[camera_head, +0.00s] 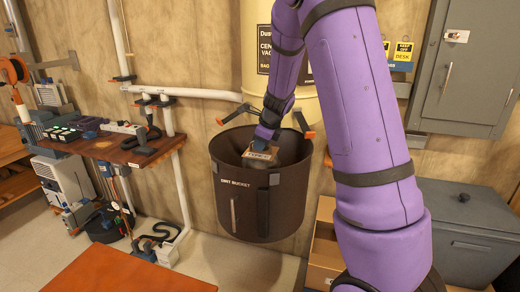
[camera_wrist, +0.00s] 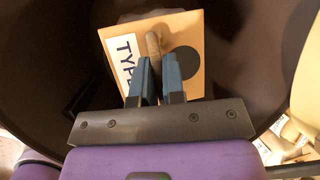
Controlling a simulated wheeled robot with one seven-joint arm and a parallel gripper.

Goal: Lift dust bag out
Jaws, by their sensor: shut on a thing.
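The dust bag shows in the head view (camera_head: 261,157) as a tan collar with a "TYPE" label, down inside the dark dirt bucket (camera_head: 240,208). In the wrist view the dust bag (camera_wrist: 192,32) shows its flat tan collar, a white label and a dark round hole. My gripper (camera_head: 262,142) reaches down into the bucket from above. In the wrist view my gripper (camera_wrist: 155,75) is shut on the bag's upright greyish tab, in the middle of the collar. The bag's body below the collar is mostly hidden.
The bucket hangs under a cream central vacuum canister (camera_head: 258,80), with orange-ended clips (camera_head: 305,134) at the bucket's rim. A wooden wall shelf (camera_head: 115,148) with tools is at left. An open cardboard box (camera_head: 325,245) and a grey bin (camera_head: 470,225) stand at right. An orange-brown tabletop (camera_head: 130,275) is in front.

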